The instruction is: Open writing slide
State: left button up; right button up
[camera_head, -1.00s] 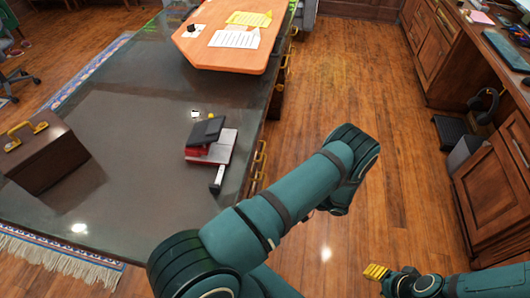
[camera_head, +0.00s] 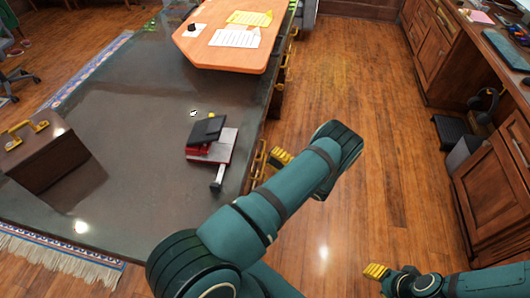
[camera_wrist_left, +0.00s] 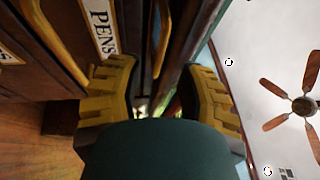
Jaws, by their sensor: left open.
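The desk (camera_head: 130,190) has a dark top and wooden fronts with brass handles (camera_head: 258,158) along its right side. My left gripper (camera_head: 281,157) is beside these handles, partly hidden by my arm. In the left wrist view, its yellow fingers are open (camera_wrist_left: 157,72). A thin brass handle (camera_wrist_left: 162,40) on a narrow front shows just beyond and between them, with no clear contact. I cannot tell for certain that this front is the writing slide; none stands visibly pulled out. My right gripper (camera_head: 376,271) is low over the floor, its opening unclear.
Beside the narrow front, a drawer has a "PENS" label (camera_wrist_left: 99,28) and a larger handle (camera_wrist_left: 52,40). A brown case (camera_head: 45,155), a red-and-black item (camera_head: 208,140) and an orange board (camera_head: 235,35) are on the desk. Clear floor (camera_head: 350,90) lies right of it.

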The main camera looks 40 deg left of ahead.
pick_arm(q)
jog(key=shift+s+a+r, duration=0.1)
jog(key=shift+a+r, duration=0.05)
jog(key=shift+a, duration=0.75)
jog(key=shift+s+a+r, duration=0.1)
jog(key=shift+a, duration=0.75)
grip_shut()
